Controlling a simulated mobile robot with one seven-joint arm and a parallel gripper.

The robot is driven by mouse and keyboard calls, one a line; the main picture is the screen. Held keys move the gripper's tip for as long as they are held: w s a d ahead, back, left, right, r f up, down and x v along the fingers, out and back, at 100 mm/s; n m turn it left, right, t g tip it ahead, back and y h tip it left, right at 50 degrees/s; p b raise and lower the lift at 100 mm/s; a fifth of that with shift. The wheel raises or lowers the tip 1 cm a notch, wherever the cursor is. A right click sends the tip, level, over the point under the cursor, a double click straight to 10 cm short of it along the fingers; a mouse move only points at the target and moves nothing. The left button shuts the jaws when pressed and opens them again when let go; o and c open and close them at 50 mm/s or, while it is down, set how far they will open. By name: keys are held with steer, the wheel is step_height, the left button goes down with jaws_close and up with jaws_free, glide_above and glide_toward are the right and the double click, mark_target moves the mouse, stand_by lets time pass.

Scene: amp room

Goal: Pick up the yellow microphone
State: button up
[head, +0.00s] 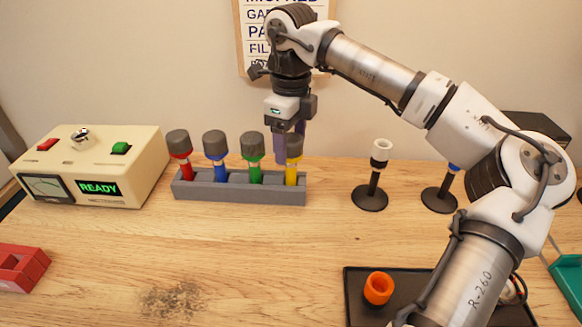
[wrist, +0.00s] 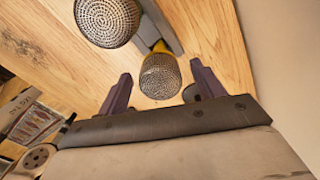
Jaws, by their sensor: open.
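The yellow microphone (head: 291,177) stands upright in the right end of a grey rack (head: 240,194). Its dark grey mesh head is partly hidden by my gripper (head: 289,150) in the head view. In the wrist view the mesh head of the yellow microphone (wrist: 160,76) shows between the two purple fingers of my gripper (wrist: 161,72), with a bit of yellow beyond it. The fingers are open, with a gap visible on each side of the head. I cannot tell how far down the fingers reach along it.
Green (head: 253,162), blue (head: 217,162) and red (head: 181,160) microphones stand in the rack to the left. A cream box reading READY (head: 95,170) is farther left. A black stand with a white top (head: 371,185) is to the right. An orange ring (head: 379,288) lies on a black tray.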

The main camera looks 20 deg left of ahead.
jaws_close()
stand_by(0.4)
steer(key=shift+r, duration=0.1)
step_height(320, 180, up, 20)
steer(key=p, duration=0.3)
steer(key=shift+p, duration=0.35)
